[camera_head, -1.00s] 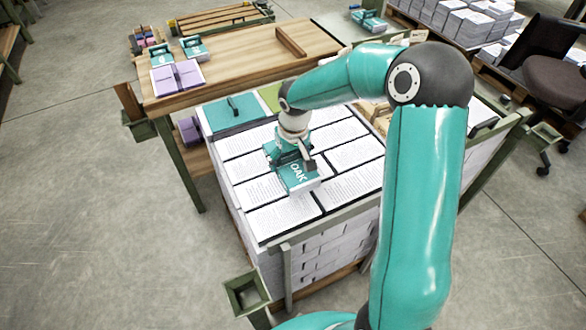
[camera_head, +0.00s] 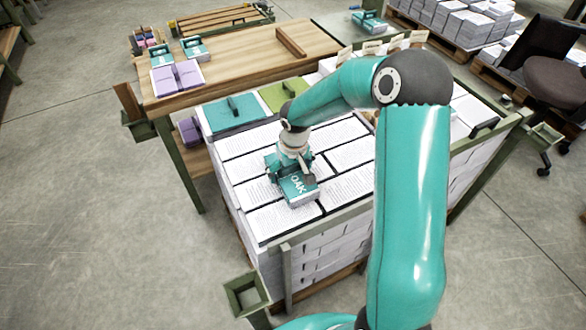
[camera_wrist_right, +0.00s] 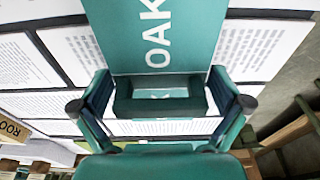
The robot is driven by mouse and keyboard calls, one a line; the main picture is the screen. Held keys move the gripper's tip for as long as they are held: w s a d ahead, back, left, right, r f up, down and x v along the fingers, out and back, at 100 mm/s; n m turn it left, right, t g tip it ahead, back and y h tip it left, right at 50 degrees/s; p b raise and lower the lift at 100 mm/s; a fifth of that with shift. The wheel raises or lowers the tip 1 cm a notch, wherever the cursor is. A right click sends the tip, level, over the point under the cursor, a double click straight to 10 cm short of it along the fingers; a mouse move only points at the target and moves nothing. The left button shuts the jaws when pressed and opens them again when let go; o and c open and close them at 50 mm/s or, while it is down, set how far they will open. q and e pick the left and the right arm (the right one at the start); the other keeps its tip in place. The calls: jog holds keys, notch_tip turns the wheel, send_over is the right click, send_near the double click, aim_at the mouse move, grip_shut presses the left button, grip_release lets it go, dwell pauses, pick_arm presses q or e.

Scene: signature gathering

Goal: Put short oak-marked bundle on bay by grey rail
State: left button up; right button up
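The oak-marked bundle (camera_head: 299,190) has a teal cover with white OAK lettering and white pages. It is at the front of the printed stacks in the head view; whether it touches them I cannot tell. My right gripper (camera_head: 289,172) is over its far end. In the right wrist view, the fingers (camera_wrist_right: 161,100) close on both sides of the dark teal grip block on the bundle's cover (camera_wrist_right: 190,35). My left gripper is not in view.
A teal panel (camera_head: 217,119) and a green panel (camera_head: 272,97), each with a dark bar, lie at the back of the stacks. A wooden table (camera_head: 240,65) behind holds purple bundles (camera_head: 176,78) and teal ones (camera_head: 193,48). A chair (camera_head: 550,75) stands at far right.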

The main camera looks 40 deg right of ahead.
aim_at(294, 175)
notch_tip(294, 175, up, 12)
jog(key=s+p, duration=0.1)
jog(key=shift+s+a, duration=0.25)
jog(key=shift+s, duration=0.1)
dwell(0.6)
